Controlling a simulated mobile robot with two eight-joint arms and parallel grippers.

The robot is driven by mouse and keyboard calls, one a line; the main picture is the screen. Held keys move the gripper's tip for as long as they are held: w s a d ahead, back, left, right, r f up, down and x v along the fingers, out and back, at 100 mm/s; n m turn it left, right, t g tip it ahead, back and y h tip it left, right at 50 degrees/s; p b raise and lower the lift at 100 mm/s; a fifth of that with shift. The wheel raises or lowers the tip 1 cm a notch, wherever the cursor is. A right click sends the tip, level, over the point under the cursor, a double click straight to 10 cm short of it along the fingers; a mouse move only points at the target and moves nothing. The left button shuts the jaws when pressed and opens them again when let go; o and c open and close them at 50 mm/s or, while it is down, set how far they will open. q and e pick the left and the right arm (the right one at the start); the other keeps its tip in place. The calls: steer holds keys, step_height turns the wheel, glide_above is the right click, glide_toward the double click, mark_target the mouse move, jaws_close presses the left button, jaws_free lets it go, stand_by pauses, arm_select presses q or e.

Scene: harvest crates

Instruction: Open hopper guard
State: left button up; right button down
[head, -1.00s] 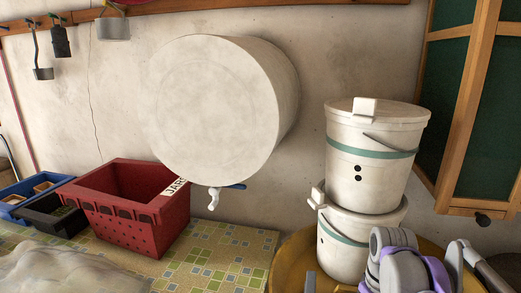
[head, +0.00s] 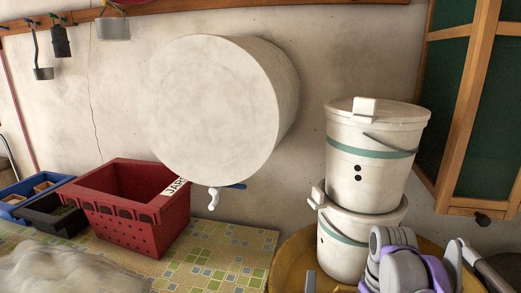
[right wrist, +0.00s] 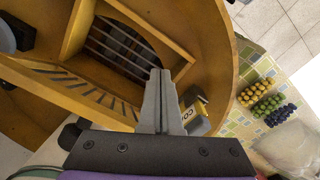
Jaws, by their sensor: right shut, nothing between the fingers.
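A yellow hopper (right wrist: 217,40) with a rounded rim fills much of the right wrist view; part of what looks like the same yellow body (head: 284,262) shows at the bottom of the head view. A recessed opening in it holds a guard of parallel grey bars (right wrist: 118,50). My right gripper (right wrist: 160,73) is shut and empty, its fingertips over the near right end of the bars. I cannot tell whether they touch. In the head view my right arm covers part of the yellow body. My left gripper is in neither view.
Two stacked white buckets (head: 367,167) stand behind the yellow body. A red crate (head: 137,214) sits on the tiled counter (head: 215,262) below a large white drum (head: 209,108). A green-panelled wooden cabinet (head: 487,65) is at right. Rows of small fruit (right wrist: 266,104) lie at right in the wrist view.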

steer(key=shift+w+d+p, duration=0.4)
steer(key=shift+w+d, duration=0.1)
steer(key=shift+w, duration=1.55)
steer(key=shift+w+d+p, duration=0.4)
steer(key=shift+w+d, duration=0.05)
steer(key=shift+w, duration=1.6)
steer(key=shift+w+d+p, duration=0.4)
steer(key=shift+w+d, duration=0.1)
steer(key=shift+w, duration=1.55)
steer(key=shift+s, duration=0.3)
steer(key=s, duration=0.1)
steer(key=s+a+b, duration=0.1)
steer(key=s, duration=0.1)
steer(key=shift+s, duration=0.25)
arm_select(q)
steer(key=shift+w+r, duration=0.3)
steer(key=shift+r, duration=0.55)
arm_select(e)
steer(key=shift+s+a, duration=0.2)
steer(key=shift+s, duration=0.8)
